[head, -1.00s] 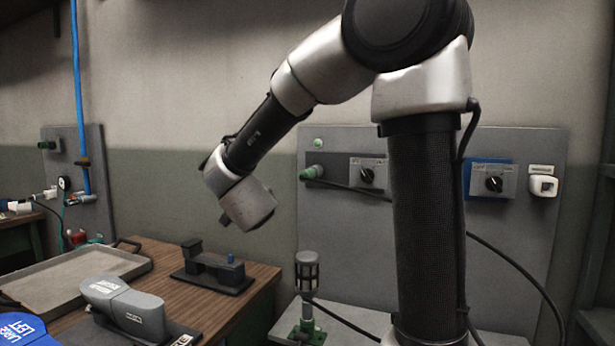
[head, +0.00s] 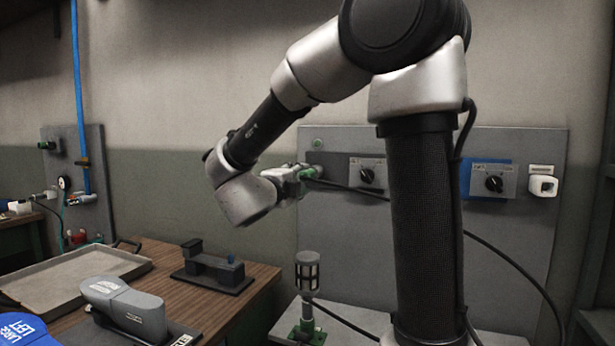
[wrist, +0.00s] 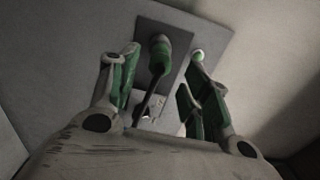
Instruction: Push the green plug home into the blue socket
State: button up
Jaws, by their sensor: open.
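The green plug (head: 318,171) is at the dark plate on the grey wall panel, and a black cable runs from it. In the wrist view, the plug (wrist: 160,52) lies ahead, between the directions of my two fingers. My gripper (head: 304,172) is open and close to the plug; its fingers (wrist: 164,66) have green pads and show nothing between them but the plug and cable beyond. I cannot make out a blue socket; the plug's far end is hidden. I cannot tell how deep the plug sits.
A green lamp (head: 317,143) is above the plug. A knob switch (head: 367,175) is right of it; another (head: 493,184) has a blue backing. A caged lamp (head: 307,272) stands below. The wooden bench (head: 165,272) holds a tray (head: 60,278) and devices.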

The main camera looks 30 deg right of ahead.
aim_at(308, 175)
jog(key=x, duration=0.8)
dwell(0.9)
grip_shut()
jog(key=shift+a, duration=0.1)
jog(key=shift+v, duration=2.9)
